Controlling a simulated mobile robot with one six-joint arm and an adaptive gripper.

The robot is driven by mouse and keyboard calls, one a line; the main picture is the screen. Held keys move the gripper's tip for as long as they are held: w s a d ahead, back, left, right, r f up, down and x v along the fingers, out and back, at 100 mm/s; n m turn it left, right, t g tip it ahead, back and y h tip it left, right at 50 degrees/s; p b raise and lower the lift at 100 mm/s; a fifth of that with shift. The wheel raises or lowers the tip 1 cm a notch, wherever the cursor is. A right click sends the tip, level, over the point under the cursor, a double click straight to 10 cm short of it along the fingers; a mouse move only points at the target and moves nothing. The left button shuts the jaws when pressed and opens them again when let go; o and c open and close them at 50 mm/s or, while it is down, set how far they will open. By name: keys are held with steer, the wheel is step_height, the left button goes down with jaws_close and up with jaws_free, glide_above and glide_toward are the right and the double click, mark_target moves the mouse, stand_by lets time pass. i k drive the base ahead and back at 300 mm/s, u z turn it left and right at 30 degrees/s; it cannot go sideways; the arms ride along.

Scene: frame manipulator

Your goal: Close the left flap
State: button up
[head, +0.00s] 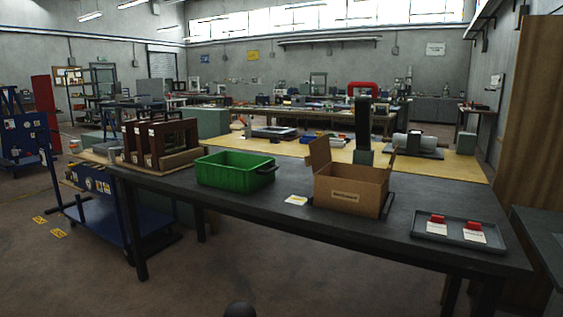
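An open-topped brown cardboard box (350,195) with a printed label on its front stands on the dark workbench (290,225), right of the middle. Its left flap (319,154) stands up, raised above the left edge of the box. A thin edge sticks up at the box's right side; I cannot tell whether it is another flap. The inside of the box is mostly hidden by its front wall. My gripper is not in view. A small dark rounded shape shows at the bottom edge of the picture, and I cannot tell what it is.
A green crate (234,170) stands left of the box, with a small white and yellow card (296,200) between them. A grey tray (458,234) with red-topped items lies to the right. A dark post (363,130) rises behind the box. Brown frames (160,140) stand far left.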

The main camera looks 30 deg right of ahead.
mark_target(319, 149)
steer(key=u, duration=0.65)
steer(key=k, duration=1.45)
steer(key=z, duration=1)
steer(key=i, duration=1.6)
